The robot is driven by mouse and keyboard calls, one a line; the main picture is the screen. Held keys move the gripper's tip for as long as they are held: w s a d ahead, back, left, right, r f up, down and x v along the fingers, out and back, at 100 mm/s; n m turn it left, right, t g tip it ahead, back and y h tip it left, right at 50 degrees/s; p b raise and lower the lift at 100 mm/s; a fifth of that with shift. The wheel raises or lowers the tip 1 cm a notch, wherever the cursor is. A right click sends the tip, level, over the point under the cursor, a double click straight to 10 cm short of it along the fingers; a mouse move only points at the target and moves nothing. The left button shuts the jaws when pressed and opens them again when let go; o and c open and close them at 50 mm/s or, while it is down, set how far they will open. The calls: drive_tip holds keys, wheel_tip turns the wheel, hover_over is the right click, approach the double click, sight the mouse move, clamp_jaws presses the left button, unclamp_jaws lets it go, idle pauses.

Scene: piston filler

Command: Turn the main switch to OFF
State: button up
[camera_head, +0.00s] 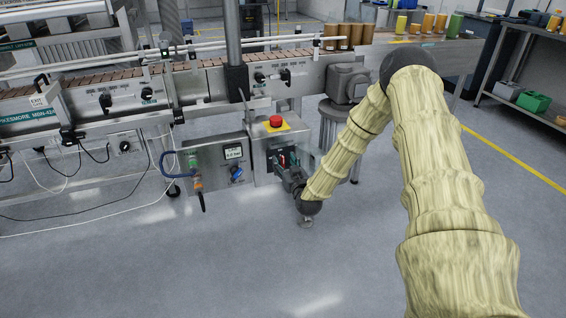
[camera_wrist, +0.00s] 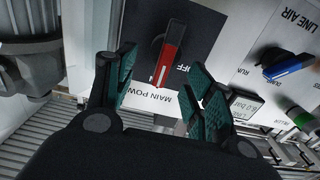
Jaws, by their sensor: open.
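The main switch has a red handle (camera_wrist: 172,48) on a black plate (camera_wrist: 205,28). In the wrist view the handle slants from upper right to lower left. The word OFF is beside it on the right, and a white label starting "MAIN POW" is below. My gripper (camera_wrist: 162,62) is open, with one teal-padded finger on each side of the handle's line; contact cannot be told. In the head view my gripper (camera_head: 284,172) is at the front of the grey switch box (camera_head: 262,150) and partly hides the switch.
A red emergency button (camera_head: 276,121) on a yellow plate tops the box. To its left is a panel with a display (camera_head: 233,153) and a blue-handled valve (camera_head: 237,174), labelled LINE AIR. The conveyor (camera_head: 130,95) runs behind. The floor in front is clear.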

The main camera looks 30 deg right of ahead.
drive_tip(key=shift+x, duration=1.05)
drive_tip(key=shift+c, duration=0.4)
drive_tip(key=c, duration=0.9)
